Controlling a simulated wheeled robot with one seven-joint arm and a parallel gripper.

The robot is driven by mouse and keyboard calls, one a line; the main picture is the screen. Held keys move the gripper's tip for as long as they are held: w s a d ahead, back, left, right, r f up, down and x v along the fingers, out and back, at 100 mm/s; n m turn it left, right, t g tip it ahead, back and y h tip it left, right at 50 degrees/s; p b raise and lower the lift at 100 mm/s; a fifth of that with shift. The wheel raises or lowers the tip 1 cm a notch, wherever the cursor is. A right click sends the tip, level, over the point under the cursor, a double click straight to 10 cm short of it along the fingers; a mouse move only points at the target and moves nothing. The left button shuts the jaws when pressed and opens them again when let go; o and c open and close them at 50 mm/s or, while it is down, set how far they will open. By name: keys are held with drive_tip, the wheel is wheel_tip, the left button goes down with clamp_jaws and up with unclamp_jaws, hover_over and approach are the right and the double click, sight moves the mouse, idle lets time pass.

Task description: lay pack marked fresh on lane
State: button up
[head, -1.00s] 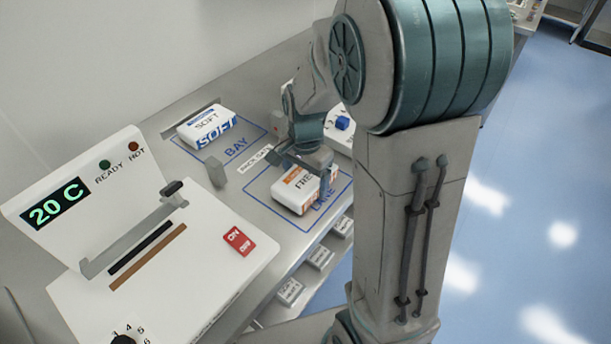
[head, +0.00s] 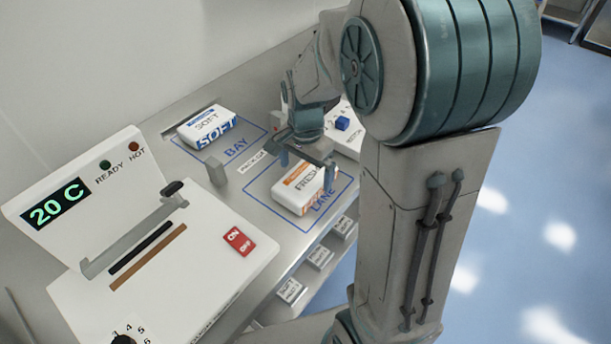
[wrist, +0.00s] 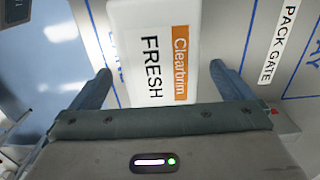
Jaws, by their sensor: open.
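The pack marked FRESH (head: 304,187), white with an orange Clearbrim label, lies flat inside the blue outline of the lane (head: 318,217). It also fills the upper middle of the wrist view (wrist: 155,50). My gripper (head: 308,165) is open just above and behind the pack in the head view. In the wrist view its two fingers (wrist: 165,82) stand apart on either side of the pack's near end, with gaps beside it. The lane lettering is partly hidden by the pack.
A pack marked SOFT (head: 208,127) lies in the outlined bay. A small grey post (head: 216,172) stands between bay and sealer. The white sealer (head: 165,260) reads 20 C. A white box with a blue knob (head: 342,123) stands behind my gripper. Small boxes (head: 318,257) sit below the edge.

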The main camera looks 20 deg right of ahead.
sight(305, 177)
wheel_tip(305, 177, up, 8)
drive_tip(key=s+n+t, duration=0.3)
drive_tip(key=s+n, duration=0.7)
drive_tip(key=s, duration=0.4)
drive_tip(key=shift+n, duration=0.4)
